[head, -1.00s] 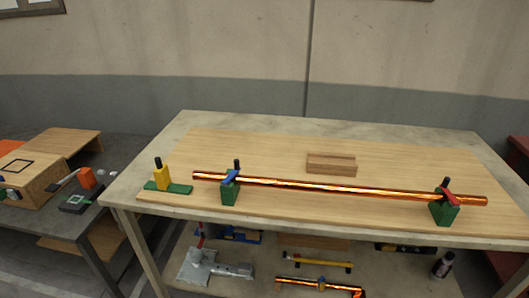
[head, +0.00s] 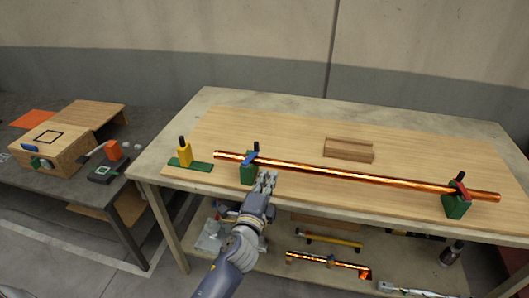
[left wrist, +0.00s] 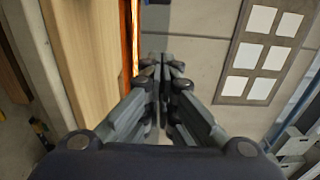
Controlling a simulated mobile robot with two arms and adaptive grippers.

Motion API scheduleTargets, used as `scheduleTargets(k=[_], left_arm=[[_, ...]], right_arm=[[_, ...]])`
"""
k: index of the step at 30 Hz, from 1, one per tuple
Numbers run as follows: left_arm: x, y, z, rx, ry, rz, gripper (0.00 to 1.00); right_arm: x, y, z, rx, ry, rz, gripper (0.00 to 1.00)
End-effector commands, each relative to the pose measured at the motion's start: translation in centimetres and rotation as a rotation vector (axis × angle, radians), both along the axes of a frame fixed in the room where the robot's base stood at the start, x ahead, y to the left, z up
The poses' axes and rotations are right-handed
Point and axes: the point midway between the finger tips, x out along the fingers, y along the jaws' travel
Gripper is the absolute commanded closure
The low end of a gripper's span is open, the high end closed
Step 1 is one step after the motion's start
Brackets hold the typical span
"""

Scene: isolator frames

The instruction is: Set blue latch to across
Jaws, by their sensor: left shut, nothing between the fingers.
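The blue latch (head: 250,159) sits on top of the left green block (head: 247,174), over the copper pipe (head: 340,176). A black knob stands up beside it. It lies slanted relative to the pipe. My left gripper (head: 266,176) is shut and empty, just right of the green block and in front of the pipe. I cannot tell if it touches either. In the left wrist view my left gripper (left wrist: 163,66) has its fingers together, with the pipe (left wrist: 127,40) to their left. The blue latch is not clear there. My right gripper is not in view.
A red latch (head: 461,189) sits on the right green block (head: 455,207). A yellow block on a green base (head: 186,155) stands at the left, and a wooden block (head: 349,150) behind the pipe. A shelf below holds tools. A second table (head: 70,188) stands left.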

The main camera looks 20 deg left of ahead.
Motion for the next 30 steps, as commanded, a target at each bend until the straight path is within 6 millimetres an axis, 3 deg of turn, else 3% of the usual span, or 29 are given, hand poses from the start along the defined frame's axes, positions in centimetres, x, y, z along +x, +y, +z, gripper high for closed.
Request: scheduleTargets(k=[16, 22, 30], left_arm=[[9.7, 0.9, 0.0, -0.007, 0.001, 0.0, 1.0], [9.8, 3.9, 0.0, -0.004, 0.004, 0.0, 1.0], [9.9, 4.9, -0.1, -0.006, 0.002, -0.001, 1.0]], right_arm=[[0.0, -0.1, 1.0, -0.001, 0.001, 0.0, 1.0], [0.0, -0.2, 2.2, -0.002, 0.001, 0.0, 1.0], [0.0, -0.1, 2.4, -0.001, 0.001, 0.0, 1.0]])
